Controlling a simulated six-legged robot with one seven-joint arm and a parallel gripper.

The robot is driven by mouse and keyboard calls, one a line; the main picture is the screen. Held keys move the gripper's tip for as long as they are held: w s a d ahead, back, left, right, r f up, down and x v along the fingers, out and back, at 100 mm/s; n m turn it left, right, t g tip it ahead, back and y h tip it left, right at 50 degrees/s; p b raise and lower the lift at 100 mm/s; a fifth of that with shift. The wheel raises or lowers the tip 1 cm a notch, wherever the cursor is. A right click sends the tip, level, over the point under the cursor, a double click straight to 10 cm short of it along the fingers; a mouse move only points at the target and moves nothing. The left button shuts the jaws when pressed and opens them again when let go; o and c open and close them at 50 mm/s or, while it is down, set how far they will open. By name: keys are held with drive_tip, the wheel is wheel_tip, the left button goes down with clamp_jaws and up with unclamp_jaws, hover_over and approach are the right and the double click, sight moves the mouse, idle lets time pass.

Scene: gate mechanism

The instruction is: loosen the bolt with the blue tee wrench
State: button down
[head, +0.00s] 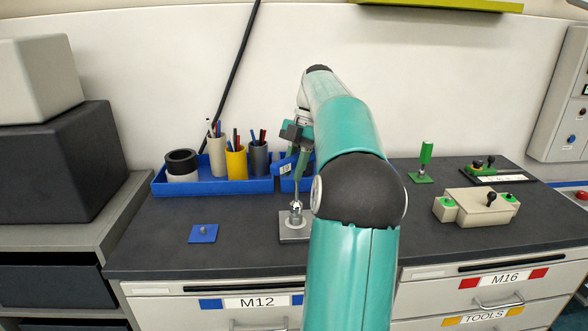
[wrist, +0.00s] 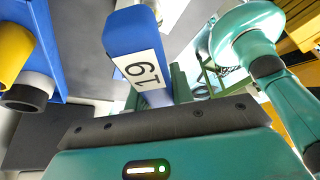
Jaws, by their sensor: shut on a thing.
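The blue tee wrench (head: 284,168) has a blue handle with a white label. In the wrist view its handle (wrist: 133,32) reads 19 and stands just beyond the dark edge of my gripper. My gripper (head: 301,160) is shut on the wrench, above the middle of the bench. Below it, a silver upright part (head: 296,208) stands on a square metal plate (head: 294,233). The bolt itself is not clearly distinguishable there, and I cannot tell whether the wrench's socket is seated on it. My arm hides the area to the right of the plate.
A blue tray (head: 215,188) with pen cups and tape rolls stands behind. A small blue plate (head: 203,233) lies at left. At right are a green upright piece (head: 425,160) and a beige box (head: 476,207) with knobs. The bench's front left is clear.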

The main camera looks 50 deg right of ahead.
drive_tip(key=shift+r, duration=2.75)
